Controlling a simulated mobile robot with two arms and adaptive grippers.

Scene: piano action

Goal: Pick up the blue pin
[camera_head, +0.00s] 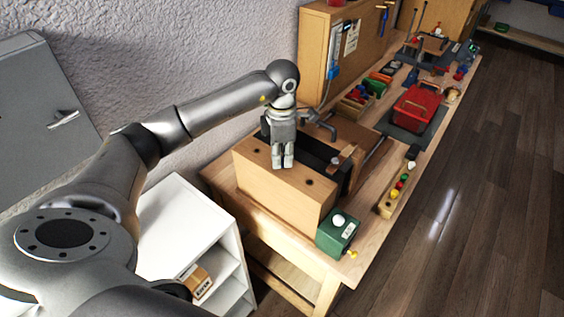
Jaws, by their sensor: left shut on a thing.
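My left gripper (282,164) points down over the top of the large wooden block (262,180) at the near end of the bench. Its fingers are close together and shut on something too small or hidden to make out. I cannot pick out the blue pin for certain. Dark holes show in the block's top on both sides of the fingers. A narrow wooden rack (385,208) to the right holds small red, green and yellow knobs. My right gripper is not in view.
A green box with a white knob (338,229) stands at the bench's near corner. A red toolbox (417,107) sits on a dark mat farther back. A wooden cabinet (315,55) stands against the wall. A white shelf unit (187,222) stands below left.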

